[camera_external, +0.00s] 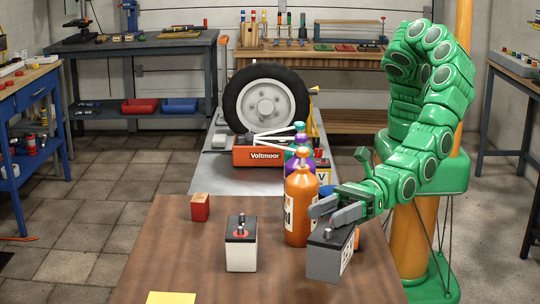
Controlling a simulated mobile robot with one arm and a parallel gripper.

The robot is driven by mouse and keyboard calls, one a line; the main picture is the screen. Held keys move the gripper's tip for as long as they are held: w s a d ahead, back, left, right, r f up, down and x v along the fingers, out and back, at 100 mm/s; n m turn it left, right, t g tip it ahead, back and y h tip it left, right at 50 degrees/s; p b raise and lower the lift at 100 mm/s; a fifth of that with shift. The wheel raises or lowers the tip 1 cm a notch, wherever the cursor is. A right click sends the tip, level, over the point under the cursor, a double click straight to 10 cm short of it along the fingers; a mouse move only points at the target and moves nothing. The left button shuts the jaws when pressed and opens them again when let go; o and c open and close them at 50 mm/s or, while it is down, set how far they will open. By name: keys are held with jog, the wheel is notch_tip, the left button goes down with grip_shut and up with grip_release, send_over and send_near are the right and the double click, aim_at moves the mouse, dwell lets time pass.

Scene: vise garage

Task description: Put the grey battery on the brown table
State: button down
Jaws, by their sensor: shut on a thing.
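A white battery (241,256) with a black top stands left of the grey one. An orange bottle (299,215) stands close behind my gripper, with other bottles behind it. A red block (200,208) and a yellow sheet (171,298) lie on the left side. Between them the table is clear.

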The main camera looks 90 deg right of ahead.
jog(key=shift+f, duration=4.25)
jog(key=shift+c, duration=1.9)
grip_release()
jog(key=shift+f, duration=0.15)
jog(key=shift+s+d, duration=0.1)
jog(key=shift+s, duration=0.1)
jog(key=v, duration=1.1)
jog(key=shift+s+d, duration=0.2)
